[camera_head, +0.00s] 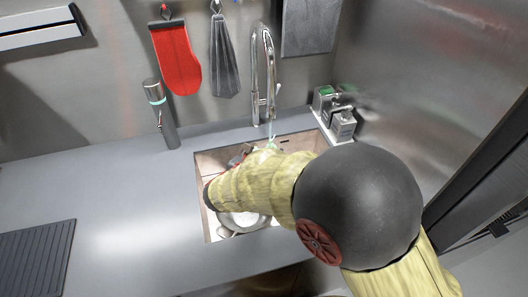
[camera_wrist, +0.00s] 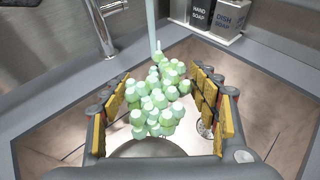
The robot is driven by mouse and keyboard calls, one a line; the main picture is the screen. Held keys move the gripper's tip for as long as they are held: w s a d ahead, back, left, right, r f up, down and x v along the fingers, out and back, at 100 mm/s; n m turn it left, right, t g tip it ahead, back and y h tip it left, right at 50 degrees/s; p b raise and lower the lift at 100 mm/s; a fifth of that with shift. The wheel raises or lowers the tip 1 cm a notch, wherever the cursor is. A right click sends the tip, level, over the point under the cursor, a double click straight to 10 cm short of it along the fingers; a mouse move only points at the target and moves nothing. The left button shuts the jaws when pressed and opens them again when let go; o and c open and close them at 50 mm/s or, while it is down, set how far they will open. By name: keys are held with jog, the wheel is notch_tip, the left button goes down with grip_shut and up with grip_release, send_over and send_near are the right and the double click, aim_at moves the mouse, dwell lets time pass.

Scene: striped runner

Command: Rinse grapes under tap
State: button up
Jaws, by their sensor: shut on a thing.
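A bunch of pale green grapes (camera_wrist: 152,108) hangs between the finger pads of my gripper (camera_wrist: 163,88) in the wrist view. The fingers stand on both sides of the bunch and are shut on it. A stream of water (camera_wrist: 151,28) comes down onto the top of the bunch. The chrome tap (camera_head: 263,75) stands behind the sink (camera_head: 208,228) in the head view, and its lower part shows in the wrist view (camera_wrist: 103,28). In the head view my arm hides most of the gripper, and only a bit of green shows of the grapes (camera_head: 270,146).
A round metal vessel (camera_head: 240,222) lies in the sink under my arm. Hand soap and dish soap dispensers (camera_head: 342,124) stand at the sink's back right corner. A dark cylinder (camera_head: 160,112) stands on the counter (camera_head: 120,190) left of the tap. The left counter is mostly clear.

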jog(key=s+p, duration=0.1)
jog(key=s, duration=0.5)
jog(key=shift+s+d, duration=0.3)
jog(key=shift+d, duration=0.05)
dwell(0.5)
jog(key=shift+r, duration=0.1)
dwell(0.7)
jog(key=s+r+p, duration=0.4)
jog(key=s, duration=0.1)
jog(key=shift+d, duration=0.25)
jog(key=shift+f, duration=0.1)
dwell(0.5)
